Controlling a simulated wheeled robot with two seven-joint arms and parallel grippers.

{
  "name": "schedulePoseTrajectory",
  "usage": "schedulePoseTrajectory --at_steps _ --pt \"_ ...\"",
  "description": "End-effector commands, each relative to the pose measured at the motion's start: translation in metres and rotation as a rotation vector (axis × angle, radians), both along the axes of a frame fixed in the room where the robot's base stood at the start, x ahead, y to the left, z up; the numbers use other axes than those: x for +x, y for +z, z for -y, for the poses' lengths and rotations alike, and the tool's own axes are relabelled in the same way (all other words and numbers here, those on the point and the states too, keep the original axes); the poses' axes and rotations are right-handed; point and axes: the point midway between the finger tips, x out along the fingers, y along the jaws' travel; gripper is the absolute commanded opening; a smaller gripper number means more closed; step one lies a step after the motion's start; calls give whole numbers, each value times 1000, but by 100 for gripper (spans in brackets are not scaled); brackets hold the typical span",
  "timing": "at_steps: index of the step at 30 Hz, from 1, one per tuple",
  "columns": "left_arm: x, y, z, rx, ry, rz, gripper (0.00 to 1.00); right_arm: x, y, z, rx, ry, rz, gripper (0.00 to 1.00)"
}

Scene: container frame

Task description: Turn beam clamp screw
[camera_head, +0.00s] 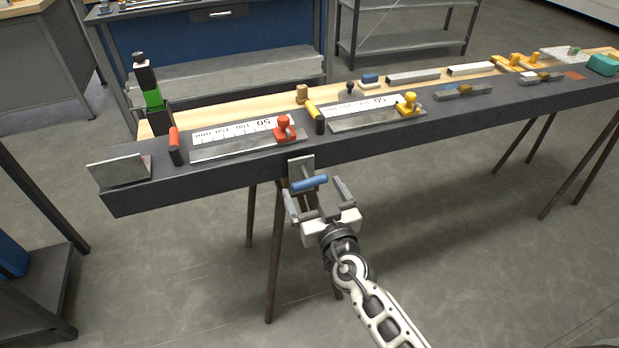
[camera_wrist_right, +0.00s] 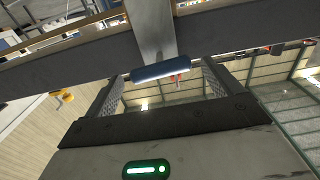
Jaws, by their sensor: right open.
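The beam clamp (camera_head: 301,165) is a grey metal piece on the front edge of the dark beam (camera_head: 230,172). Its screw has a blue handle (camera_head: 310,183) that sticks out in front of the beam. In the right wrist view the blue handle (camera_wrist_right: 166,70) lies crosswise near the fingertips. My right gripper (camera_head: 317,197) is open, with one finger on each side of the handle's area. I cannot tell whether either finger touches it. The right wrist view shows both fingers (camera_wrist_right: 163,80) apart. My left gripper is not in view.
On the beam stand a red-knobbed tool (camera_head: 284,128), a yellow-knobbed tool (camera_head: 408,104), rulers and an angled metal plate (camera_head: 120,170). Thin trestle legs (camera_head: 272,260) stand below the beam. A blue workbench (camera_head: 215,45) is behind. The floor in front is clear.

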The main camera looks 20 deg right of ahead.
Motion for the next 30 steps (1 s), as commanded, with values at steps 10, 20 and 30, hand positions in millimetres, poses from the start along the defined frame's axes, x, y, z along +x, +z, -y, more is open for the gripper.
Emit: schedulePoseTrajectory --at_steps 10,20,30 --pt "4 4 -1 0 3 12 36 33 0 -1 1 0 0 91" --pt "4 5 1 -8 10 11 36 33 0 -1 0 0 0 71" --pt "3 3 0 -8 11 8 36 33 -1 -1 -12 0 0 50"
